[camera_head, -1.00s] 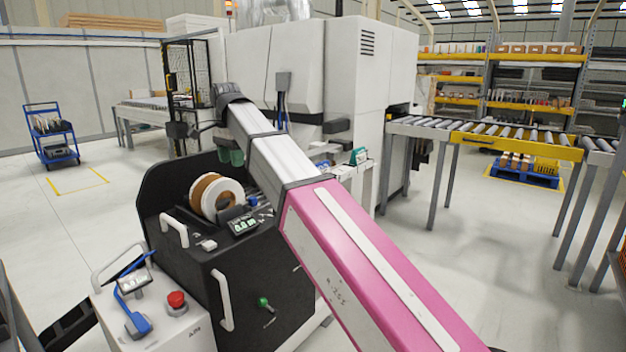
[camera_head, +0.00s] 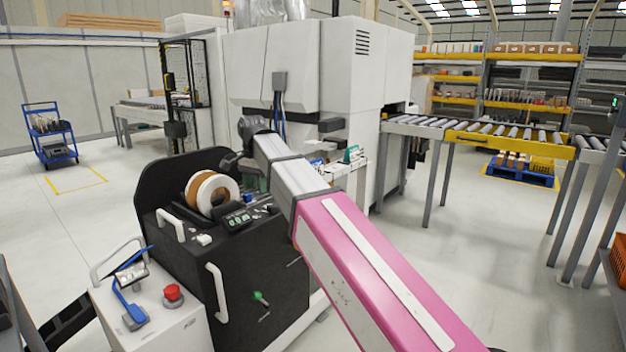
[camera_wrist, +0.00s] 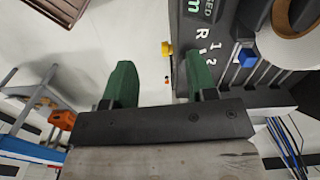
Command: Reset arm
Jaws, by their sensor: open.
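My arm (camera_head: 362,262), a pink and silver limb, reaches from the lower right across the middle of the head view. My gripper (camera_wrist: 160,80) shows in the wrist view with its two green fingers apart and nothing between them. In the head view it is mostly hidden behind my arm, beside the black edge-banding unit. The black unit (camera_head: 245,265) carries a white and brown tape roll (camera_head: 220,188) and a small display panel (camera_head: 238,220). In the wrist view the roll (camera_wrist: 292,18) is at the upper right, to the right of my fingers.
A white box (camera_head: 185,325) with a red button (camera_head: 172,293) stands at the lower left. A large white machine (camera_head: 340,85) is behind, with a roller conveyor (camera_head: 490,138) to its right. A blue cart (camera_head: 50,140) stands far left. Open floor lies right of my arm.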

